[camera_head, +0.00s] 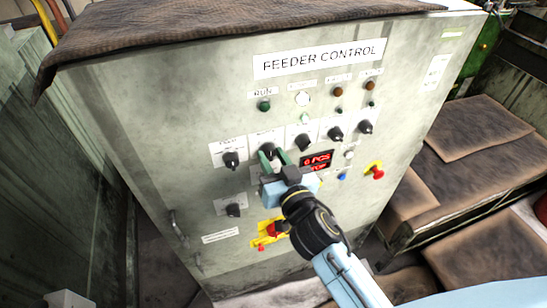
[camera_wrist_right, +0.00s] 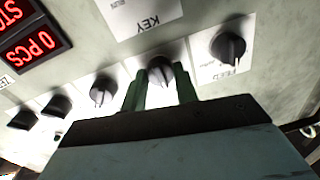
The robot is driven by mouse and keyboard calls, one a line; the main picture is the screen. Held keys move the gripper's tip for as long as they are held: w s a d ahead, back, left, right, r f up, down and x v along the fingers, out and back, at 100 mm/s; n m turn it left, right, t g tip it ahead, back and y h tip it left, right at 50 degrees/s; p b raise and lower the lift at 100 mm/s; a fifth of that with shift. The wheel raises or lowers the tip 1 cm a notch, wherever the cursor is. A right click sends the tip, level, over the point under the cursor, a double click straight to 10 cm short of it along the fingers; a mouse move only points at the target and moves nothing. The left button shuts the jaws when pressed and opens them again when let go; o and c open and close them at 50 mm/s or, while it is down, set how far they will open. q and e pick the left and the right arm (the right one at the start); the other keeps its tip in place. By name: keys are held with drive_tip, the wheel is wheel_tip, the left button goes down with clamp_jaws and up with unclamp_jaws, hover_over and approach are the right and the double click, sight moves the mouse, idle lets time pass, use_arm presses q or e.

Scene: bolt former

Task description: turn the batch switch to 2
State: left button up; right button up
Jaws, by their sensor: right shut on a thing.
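The grey control cabinet front, headed FEEDER CONTROL (camera_head: 319,59), carries a slanted row of black rotary knobs. My right gripper (camera_head: 273,156) is at the second knob from the left (camera_head: 268,149). In the right wrist view, which is upside down, its green fingers (camera_wrist_right: 160,90) stand on either side of that knob (camera_wrist_right: 160,70) and are shut on it. The label of the held knob is too small or covered to read, so I cannot tell its name or setting. The neighbouring knob, labelled FEED (camera_wrist_right: 229,47), is free. My left gripper is out of view.
A red display (camera_head: 317,161) shows 0 PCS, right of my gripper. A red emergency button (camera_head: 378,173) sits further right. A yellow-and-red switch (camera_head: 271,232) lies below, and a lower knob (camera_head: 233,210) is at left. Other free knobs (camera_head: 303,142) stand close by.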

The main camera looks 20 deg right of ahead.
drive_tip(key=n+p, duration=0.2)
drive_tip(key=n, duration=0.2)
drive_tip(key=shift+r, duration=0.15)
drive_tip(key=shift+n+p, duration=0.55)
drive_tip(key=shift+n, duration=1.55)
drive_tip(key=shift+h, duration=0.3)
drive_tip(key=o, duration=1)
drive_tip(key=shift+c, duration=0.2)
drive_tip(key=shift+g, duration=0.3)
drive_tip(key=s+d+b, duration=0.1)
drive_tip(key=s+b, duration=0.1)
drive_tip(key=s, duration=1.1)
drive_tip(key=shift+s+r+b, duration=0.15)
drive_tip(key=shift+r+b, duration=0.1)
drive_tip(key=shift+b, duration=0.1)
